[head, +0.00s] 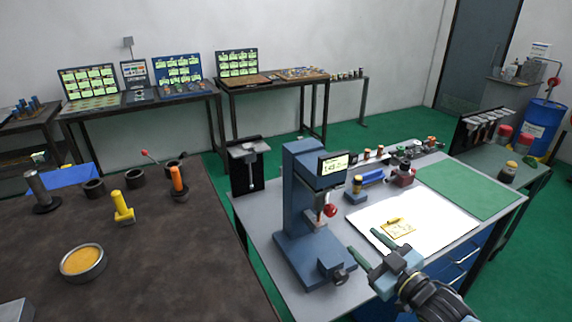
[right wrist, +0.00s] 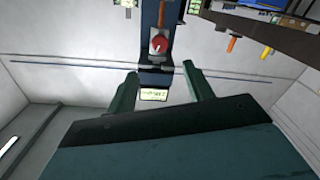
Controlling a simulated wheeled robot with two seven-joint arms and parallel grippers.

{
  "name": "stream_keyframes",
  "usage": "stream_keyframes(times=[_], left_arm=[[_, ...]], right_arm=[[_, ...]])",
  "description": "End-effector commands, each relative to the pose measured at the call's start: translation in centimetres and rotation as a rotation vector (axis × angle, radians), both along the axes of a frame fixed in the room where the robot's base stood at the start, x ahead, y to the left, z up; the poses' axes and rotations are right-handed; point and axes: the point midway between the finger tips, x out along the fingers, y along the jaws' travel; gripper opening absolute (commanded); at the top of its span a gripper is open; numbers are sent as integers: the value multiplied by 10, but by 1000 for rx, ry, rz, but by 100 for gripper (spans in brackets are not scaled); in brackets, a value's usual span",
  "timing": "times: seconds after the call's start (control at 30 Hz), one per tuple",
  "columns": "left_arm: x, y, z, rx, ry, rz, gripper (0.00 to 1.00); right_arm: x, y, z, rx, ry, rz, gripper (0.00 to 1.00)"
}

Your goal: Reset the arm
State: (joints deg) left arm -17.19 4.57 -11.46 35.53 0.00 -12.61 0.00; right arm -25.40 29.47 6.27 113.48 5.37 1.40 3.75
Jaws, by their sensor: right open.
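My right gripper (head: 362,239) is at the lower middle right of the head view, above the front edge of the grey workbench (head: 262,215). Its two green fingers are apart with nothing between them. In the right wrist view the open fingers (right wrist: 160,72) point towards a blue bench device with a red knob and a lit display. That blue device (head: 297,200) stands upright on the bench, left of the gripper and apart from it. It also shows in the right wrist view (right wrist: 153,78). My left gripper is not in view.
A white sheet (head: 440,232) with a yellow piece (head: 398,228) lies behind the gripper, beside a green mat (head: 470,188). A dark table (head: 150,260) at left holds black rings, a yellow part (head: 122,208) and a round dish (head: 82,262). Green floor separates the back tables.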

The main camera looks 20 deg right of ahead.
Motion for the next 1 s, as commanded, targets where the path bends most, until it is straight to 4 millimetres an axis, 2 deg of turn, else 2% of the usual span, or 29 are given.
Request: stream_keyframes(times=[0.17,0.37,0.5,0.63,0.8,1.0], left_arm=[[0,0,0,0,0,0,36],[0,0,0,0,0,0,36],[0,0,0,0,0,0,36],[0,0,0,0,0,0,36],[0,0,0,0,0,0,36],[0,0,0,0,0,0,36]], right_arm=[[-1,3,-4,5,25,-7,52],[-18,30,-39,35,247,-68,52],[-47,58,-69,58,482,-120,52],[-82,83,-89,75,700,-157,52],[-126,108,-100,85,930,-184,52],[-166,128,-101,94,1119,-198,52]])
